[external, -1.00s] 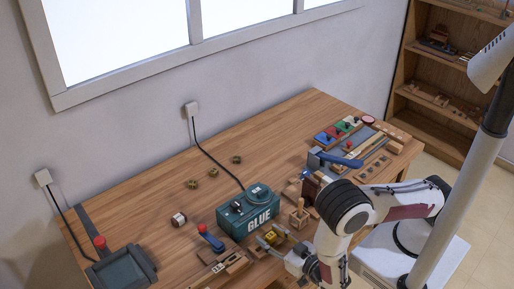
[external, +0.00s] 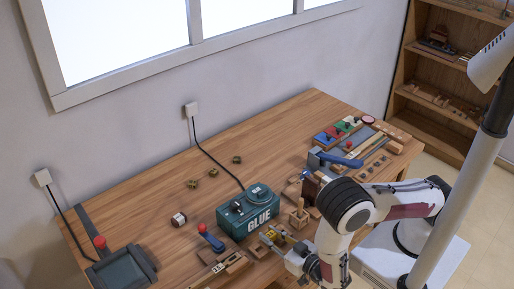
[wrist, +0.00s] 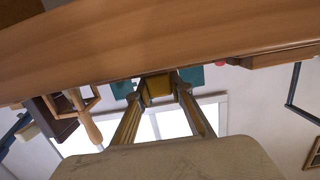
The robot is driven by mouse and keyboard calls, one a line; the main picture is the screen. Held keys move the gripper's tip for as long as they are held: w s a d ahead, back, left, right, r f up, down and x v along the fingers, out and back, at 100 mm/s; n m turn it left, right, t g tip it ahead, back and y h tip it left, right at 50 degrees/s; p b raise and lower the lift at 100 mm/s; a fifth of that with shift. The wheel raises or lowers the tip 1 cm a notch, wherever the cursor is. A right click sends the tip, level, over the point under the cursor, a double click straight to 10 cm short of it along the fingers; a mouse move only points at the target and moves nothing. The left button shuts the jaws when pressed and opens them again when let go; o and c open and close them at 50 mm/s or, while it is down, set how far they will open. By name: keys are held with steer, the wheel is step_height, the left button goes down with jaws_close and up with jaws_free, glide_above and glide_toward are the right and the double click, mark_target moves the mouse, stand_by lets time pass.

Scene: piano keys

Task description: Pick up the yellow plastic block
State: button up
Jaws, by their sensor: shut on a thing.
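The yellow plastic block (external: 271,235) is at the front of the workbench, just right of the green glue box. My gripper (external: 269,238) reaches it from the lower right and is shut on it. In the wrist view the block (wrist: 158,88) sits between the two fingertips (wrist: 159,87), with a finger against each side. The fingers partly cover the block in the external view. I cannot tell whether it touches the surface below.
The glue box (external: 250,213) stands close behind my gripper. A wooden holder (external: 298,217) is to the right, and a blue-handled tool (external: 211,239) and wooden pieces (external: 222,268) lie to the left. The left middle of the workbench (external: 140,209) is mostly clear.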

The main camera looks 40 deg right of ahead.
mark_target(271, 234)
steer(key=shift+r, duration=4.7)
